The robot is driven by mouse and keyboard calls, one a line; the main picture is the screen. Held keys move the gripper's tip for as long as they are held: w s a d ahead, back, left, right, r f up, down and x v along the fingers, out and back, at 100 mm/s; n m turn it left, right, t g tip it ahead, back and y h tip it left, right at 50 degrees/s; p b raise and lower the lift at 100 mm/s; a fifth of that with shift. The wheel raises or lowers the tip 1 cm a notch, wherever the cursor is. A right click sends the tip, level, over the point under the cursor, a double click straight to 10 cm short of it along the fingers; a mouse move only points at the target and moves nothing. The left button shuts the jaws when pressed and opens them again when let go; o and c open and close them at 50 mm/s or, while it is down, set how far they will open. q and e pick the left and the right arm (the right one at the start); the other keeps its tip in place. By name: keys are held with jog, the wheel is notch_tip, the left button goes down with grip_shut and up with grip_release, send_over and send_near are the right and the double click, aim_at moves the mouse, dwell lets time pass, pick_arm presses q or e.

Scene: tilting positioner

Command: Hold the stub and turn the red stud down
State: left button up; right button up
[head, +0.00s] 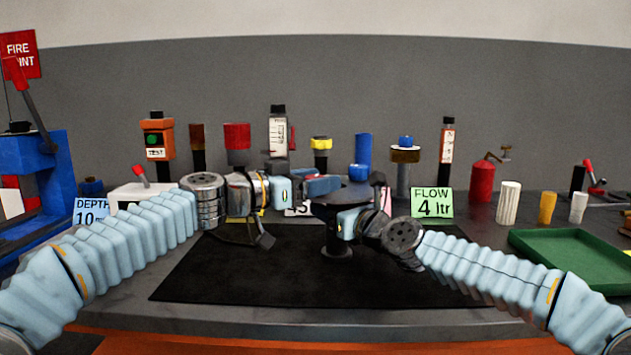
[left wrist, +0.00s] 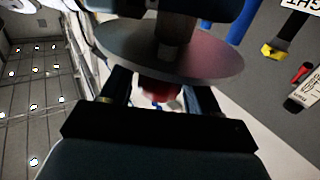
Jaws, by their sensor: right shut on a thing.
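The positioner's dark round disc (head: 362,192) stands above a black post and base (head: 337,240) at mid-mat. The disc also shows in the left wrist view (left wrist: 215,62). A red stud (left wrist: 160,90) sticks out from one face of the disc, between my left fingers; it is not clear in the head view. My left gripper (head: 326,185) is open around the stud. A dark stub (left wrist: 170,50) sits on the opposite side of the disc. My right gripper (head: 347,222) is shut on the stub; its fingers hide most of the grip.
A black mat (head: 230,275) lies under the positioner. A green tray (head: 575,262) stands at the right. Bottles, posts and a red canister (head: 482,182) line the back. A green FLOW sign (head: 431,203) stands behind my right arm. The front of the mat is clear.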

pick_arm(q)
jog(key=c, duration=0.8)
jog(key=shift+o, duration=0.2)
jog(key=shift+m+g, duration=0.3)
jog(key=shift+g, duration=0.1)
jog(key=m+g+h, duration=0.1)
jog(key=g, duration=0.1)
jog(key=shift+w+m+g+h, duration=0.1)
jog(key=shift+m+g+h, duration=0.2)
jog(key=shift+m+h, duration=0.1)
jog(key=m+g+h, duration=0.1)
jog(key=m+g, duration=0.2)
jog(key=g, duration=0.1)
jog(key=shift+r, duration=0.15)
jog(key=shift+m+g, duration=0.3)
jog(key=shift+g, duration=0.7)
jog(key=o, duration=0.9)
